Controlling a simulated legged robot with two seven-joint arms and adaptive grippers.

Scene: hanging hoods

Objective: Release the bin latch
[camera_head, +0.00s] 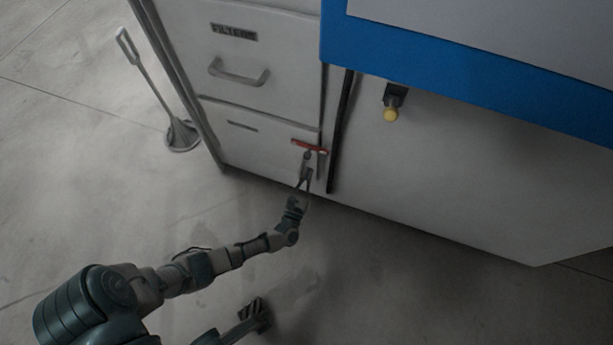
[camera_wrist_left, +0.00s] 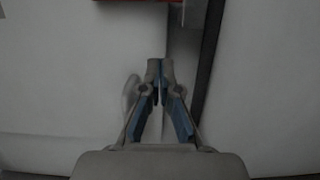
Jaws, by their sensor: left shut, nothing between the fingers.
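The bin latch, a red bar (camera_head: 309,146), lies across the right edge of the lower white bin front (camera_head: 250,142) in the head view. A small part of something red, apparently the latch (camera_wrist_left: 135,1), shows at the top edge of the left wrist view. My left gripper (camera_head: 306,158) is just below the latch, close to the bin front. In the left wrist view its fingertips (camera_wrist_left: 160,68) are together with nothing between them, a gap below the red part. Whether the fingers touch the bin front, I cannot tell.
An upper drawer has a grey handle (camera_head: 239,73) and a "FILTER" label (camera_head: 234,32). A metal stand with a round base (camera_head: 182,135) is left of the cabinet. The floor in front is clear.

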